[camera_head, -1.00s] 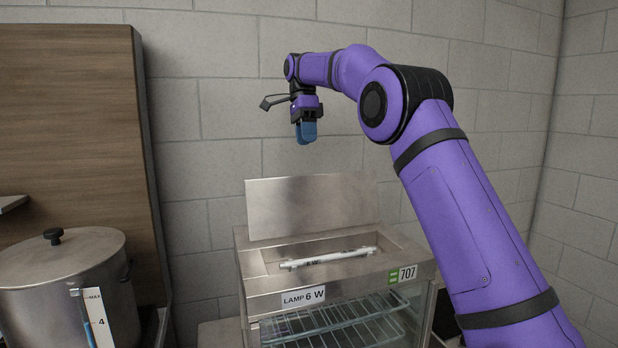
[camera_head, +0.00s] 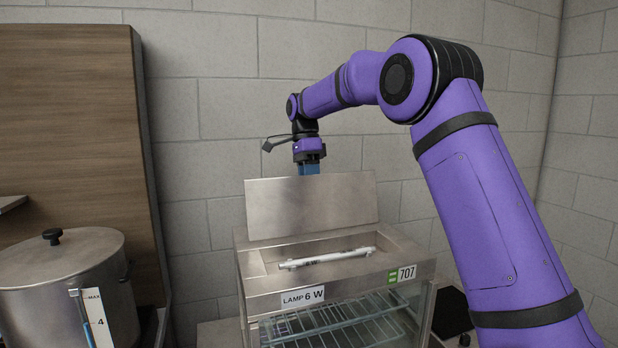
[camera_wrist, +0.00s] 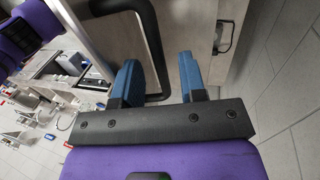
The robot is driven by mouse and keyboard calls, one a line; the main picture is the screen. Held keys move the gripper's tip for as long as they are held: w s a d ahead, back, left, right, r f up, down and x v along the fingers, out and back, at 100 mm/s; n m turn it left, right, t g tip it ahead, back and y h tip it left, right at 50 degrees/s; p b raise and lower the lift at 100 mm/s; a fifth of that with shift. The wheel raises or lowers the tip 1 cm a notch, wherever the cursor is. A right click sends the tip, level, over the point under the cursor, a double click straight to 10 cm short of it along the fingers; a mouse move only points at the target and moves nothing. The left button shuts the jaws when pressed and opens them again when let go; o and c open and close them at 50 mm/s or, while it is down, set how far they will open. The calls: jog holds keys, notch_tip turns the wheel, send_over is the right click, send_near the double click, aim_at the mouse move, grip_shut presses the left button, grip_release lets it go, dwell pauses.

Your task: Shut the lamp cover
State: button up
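The lamp cover (camera_head: 312,207) is a flat metal plate standing upright at the back of the cabinet top. In the recess in front of it lies a white lamp tube (camera_head: 328,257). My gripper (camera_head: 308,169) is at the cover's top edge, near its middle. The lower ends of its blue fingers look hidden behind the cover; I cannot tell whether they touch it. In the wrist view my gripper (camera_wrist: 157,78) has its two blue fingers apart, with nothing held between them.
The glass-sided cabinet (camera_head: 262,284) carries a "LAMP 6 W" label and wire shelves. A lidded metal pot (camera_head: 60,285) stands at the left, before a wooden panel (camera_head: 75,150). A block wall (camera_head: 210,90) is close behind. Space above the cabinet's front is free.

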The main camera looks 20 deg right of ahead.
jog(key=shift+c, duration=0.2)
grip_shut()
